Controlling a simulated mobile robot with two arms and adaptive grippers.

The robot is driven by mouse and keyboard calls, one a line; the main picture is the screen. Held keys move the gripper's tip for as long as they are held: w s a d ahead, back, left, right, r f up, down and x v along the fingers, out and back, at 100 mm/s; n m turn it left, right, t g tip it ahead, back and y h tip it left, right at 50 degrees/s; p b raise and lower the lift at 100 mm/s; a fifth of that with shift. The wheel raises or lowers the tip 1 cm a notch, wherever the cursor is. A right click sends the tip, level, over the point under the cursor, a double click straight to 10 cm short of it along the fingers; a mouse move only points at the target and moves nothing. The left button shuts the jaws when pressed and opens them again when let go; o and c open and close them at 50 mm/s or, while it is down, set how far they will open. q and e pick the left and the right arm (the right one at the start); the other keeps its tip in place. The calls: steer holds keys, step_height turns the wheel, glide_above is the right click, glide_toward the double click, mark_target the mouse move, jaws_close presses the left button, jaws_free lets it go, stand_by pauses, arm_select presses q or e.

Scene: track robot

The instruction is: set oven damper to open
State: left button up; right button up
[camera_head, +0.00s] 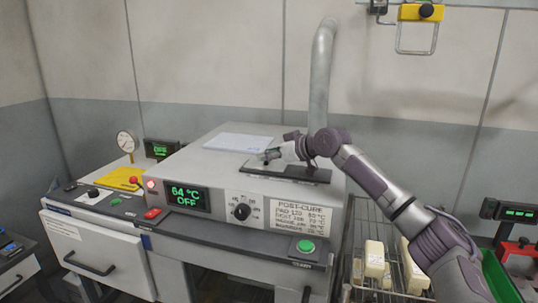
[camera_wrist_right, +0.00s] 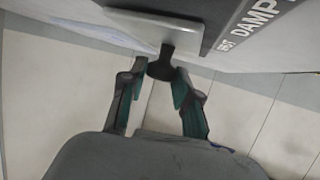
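The oven (camera_head: 222,208) has a green display reading 64 °C OFF, a dial and a POST-CURE placard. A dark damper plate (camera_head: 300,174) lies on its top at the right; its lettering shows partly as "DAMP" in the right wrist view (camera_wrist_right: 252,22). A pale slide tab (camera_wrist_right: 130,22) with a short dark knob (camera_wrist_right: 162,67) sticks out over the plate's edge. My right gripper (camera_head: 266,156) is low over the plate. In the wrist view its fingers (camera_wrist_right: 160,75) stand apart on either side of the knob; contact is unclear. My left gripper is out of view.
A grey exhaust pipe (camera_head: 321,75) rises behind the oven. A white sheet (camera_head: 237,142) lies on the oven top. A wire rack with pale blocks (camera_head: 374,259) stands at the right, near a green bin (camera_head: 499,278). A gauge (camera_head: 126,141) stands at the left.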

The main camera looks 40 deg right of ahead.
jaws_close()
steer(key=shift+f, duration=0.1)
steer(key=s+d+b, duration=0.4)
steer(key=s, duration=0.1)
steer(key=s+d+b, duration=0.2)
steer(key=s, duration=0.1)
steer(key=shift+d+f, duration=0.1)
steer(key=shift+d, duration=0.05)
steer(key=shift+o, duration=1.2)
jaws_free()
steer(key=o, duration=0.4)
steer(key=shift+s+d, duration=0.1)
